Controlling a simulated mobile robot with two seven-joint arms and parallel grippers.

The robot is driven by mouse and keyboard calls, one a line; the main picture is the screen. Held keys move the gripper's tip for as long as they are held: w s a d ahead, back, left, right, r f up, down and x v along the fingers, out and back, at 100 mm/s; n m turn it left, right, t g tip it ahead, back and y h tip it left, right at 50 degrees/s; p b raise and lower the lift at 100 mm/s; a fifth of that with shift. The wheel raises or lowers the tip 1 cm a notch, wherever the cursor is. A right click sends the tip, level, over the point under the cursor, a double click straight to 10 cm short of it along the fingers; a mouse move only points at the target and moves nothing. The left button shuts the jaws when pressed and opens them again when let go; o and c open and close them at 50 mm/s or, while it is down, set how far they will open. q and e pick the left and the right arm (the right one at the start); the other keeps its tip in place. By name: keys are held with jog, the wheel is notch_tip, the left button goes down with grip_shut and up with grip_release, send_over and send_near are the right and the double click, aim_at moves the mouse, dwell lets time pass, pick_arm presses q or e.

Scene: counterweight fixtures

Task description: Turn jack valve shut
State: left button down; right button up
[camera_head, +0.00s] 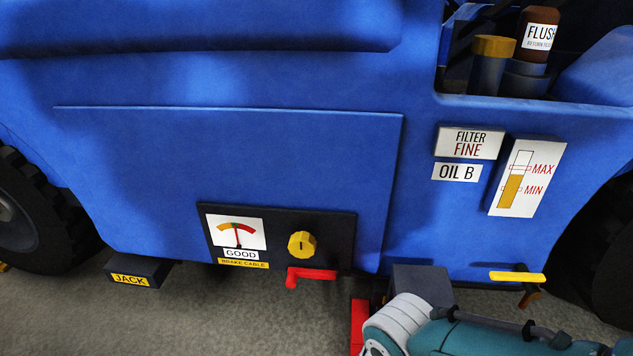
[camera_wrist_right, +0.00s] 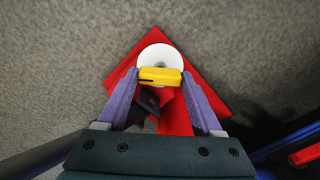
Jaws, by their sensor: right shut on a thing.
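The jack valve is a small yellow handle (camera_wrist_right: 160,76) on a round white disc (camera_wrist_right: 160,58), above a red jack base (camera_wrist_right: 175,115) on the floor in the right wrist view. My right gripper (camera_wrist_right: 160,80) is shut on the yellow handle, with a purple finger at each side of it. In the head view only a red edge of the jack (camera_head: 358,325) shows beside my right arm, which hides the valve and the gripper. The left gripper is not in view.
The blue vehicle body (camera_head: 230,180) stands over the area. A black panel has a gauge (camera_head: 236,233), yellow knob (camera_head: 301,245) and red lever (camera_head: 311,275). A block labelled JACK (camera_head: 135,272) is at left. A yellow-handled lever (camera_head: 517,277) is at right. Grey floor is open around the jack.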

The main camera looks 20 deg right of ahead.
jog(key=m, duration=0.6)
jog(key=shift+m+p, duration=0.3)
jog(key=shift+m, duration=0.9)
jog(key=o, duration=1.4)
jog(key=shift+c, duration=0.2)
notch_tip(320, 180, up, 10)
jog(key=p, duration=0.9)
jog(key=shift+p, duration=0.3)
